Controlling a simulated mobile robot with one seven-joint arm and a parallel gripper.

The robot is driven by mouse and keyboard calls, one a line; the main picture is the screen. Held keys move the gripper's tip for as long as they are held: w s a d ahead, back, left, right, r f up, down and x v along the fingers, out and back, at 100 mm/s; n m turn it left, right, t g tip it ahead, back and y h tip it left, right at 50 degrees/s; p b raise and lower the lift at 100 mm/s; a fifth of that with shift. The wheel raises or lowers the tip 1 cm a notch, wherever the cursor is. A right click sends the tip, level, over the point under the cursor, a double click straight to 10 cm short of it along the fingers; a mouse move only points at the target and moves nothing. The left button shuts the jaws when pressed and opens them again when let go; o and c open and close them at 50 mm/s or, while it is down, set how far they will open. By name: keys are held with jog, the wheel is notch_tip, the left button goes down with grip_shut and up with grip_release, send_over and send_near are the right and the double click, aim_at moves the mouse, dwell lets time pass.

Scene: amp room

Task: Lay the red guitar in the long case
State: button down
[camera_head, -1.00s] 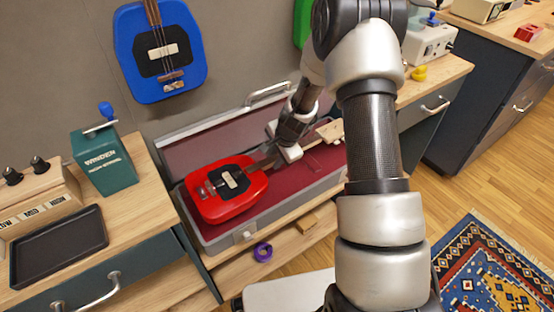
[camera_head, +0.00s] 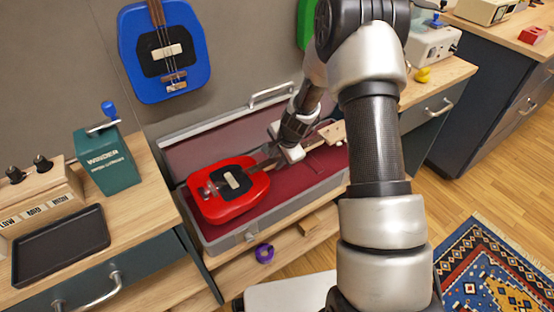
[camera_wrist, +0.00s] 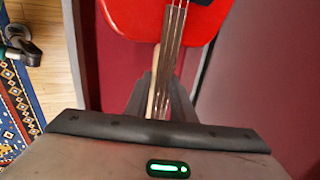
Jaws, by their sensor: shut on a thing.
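The red guitar (camera_head: 212,207) lies lengthwise over the long case, with its body at the left end and its headstock (camera_head: 332,133) to the right. The long grey case (camera_head: 222,243) is open, with a dark red lining and its lid raised against the wall. My gripper (camera_head: 284,150) is shut on the guitar's neck, close to the body. In the wrist view the neck (camera_wrist: 173,55) runs between the fingers (camera_wrist: 162,95), with the red body (camera_wrist: 138,15) at the top. I cannot tell whether the body rests on the lining.
A blue guitar (camera_head: 187,75) hangs on the wall, with part of a green one (camera_head: 305,25) to its right. A green winder box (camera_head: 110,165) and a dark tray (camera_head: 60,245) stand on the left bench. A purple ring (camera_head: 264,253) lies below the case.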

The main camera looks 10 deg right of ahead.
jog(key=shift+w+f+b, duration=0.15)
jog(key=shift+f+b, duration=2.1)
jog(key=shift+f, duration=1.95)
dwell(0.4)
dwell(0.3)
jog(key=c, duration=1.4)
grip_release()
jog(key=shift+c, duration=0.2)
jog(key=shift+s+f, duration=0.15)
jog(key=shift+s, duration=0.1)
jog(key=p+v, duration=0.4)
jog(key=v, duration=1.3)
jog(key=shift+r+p, duration=0.25)
jog(key=shift+p, duration=0.15)
jog(key=shift+d, duration=0.1)
